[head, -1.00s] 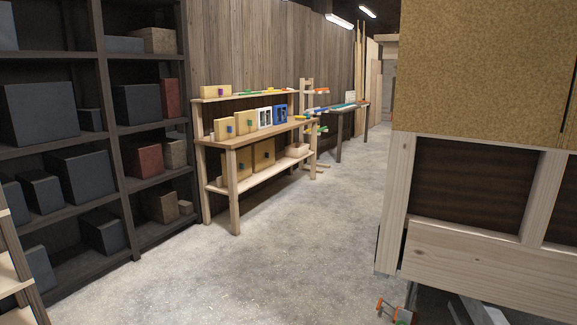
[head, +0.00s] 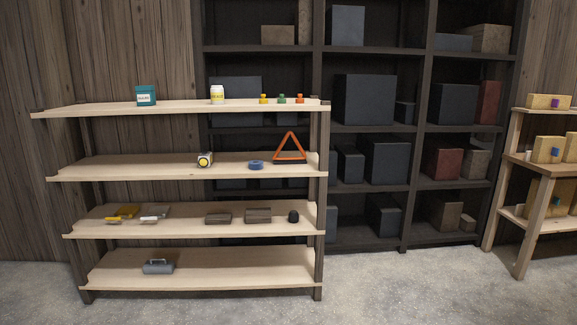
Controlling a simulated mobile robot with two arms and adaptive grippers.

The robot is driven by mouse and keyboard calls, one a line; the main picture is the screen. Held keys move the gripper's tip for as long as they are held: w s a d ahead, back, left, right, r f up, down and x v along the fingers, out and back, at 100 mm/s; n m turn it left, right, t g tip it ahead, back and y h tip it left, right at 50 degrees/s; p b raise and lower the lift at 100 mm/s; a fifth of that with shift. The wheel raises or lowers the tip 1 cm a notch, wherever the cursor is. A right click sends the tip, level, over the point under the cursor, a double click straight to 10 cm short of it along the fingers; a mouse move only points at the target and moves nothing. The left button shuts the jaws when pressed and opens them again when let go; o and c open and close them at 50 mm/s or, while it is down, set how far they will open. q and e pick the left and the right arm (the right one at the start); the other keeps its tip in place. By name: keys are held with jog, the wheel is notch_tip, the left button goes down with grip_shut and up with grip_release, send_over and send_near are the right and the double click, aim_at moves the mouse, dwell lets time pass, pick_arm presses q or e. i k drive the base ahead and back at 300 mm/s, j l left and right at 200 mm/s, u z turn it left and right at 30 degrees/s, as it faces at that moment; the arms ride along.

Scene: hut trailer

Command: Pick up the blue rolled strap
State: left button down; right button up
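A small blue ring-shaped roll, which looks like the blue rolled strap (head: 256,165), lies flat on the second shelf from the top of a light wooden shelf unit (head: 120,170). An orange warning triangle (head: 290,150) stands close to its right. A round yellow, white and black item (head: 204,160) is to its left, with a gap between them. Neither of my grippers shows in the head view.
The top shelf holds a teal container (head: 146,96), a white and yellow bottle (head: 217,94) and small coloured pieces. Brown blocks (head: 257,215) lie on the shelf below the roll. A dark rack (head: 412,130) stands behind. The concrete floor (head: 400,290) in front is clear.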

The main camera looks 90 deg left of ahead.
aim_at(255, 164)
jog(key=u, duration=2.3)
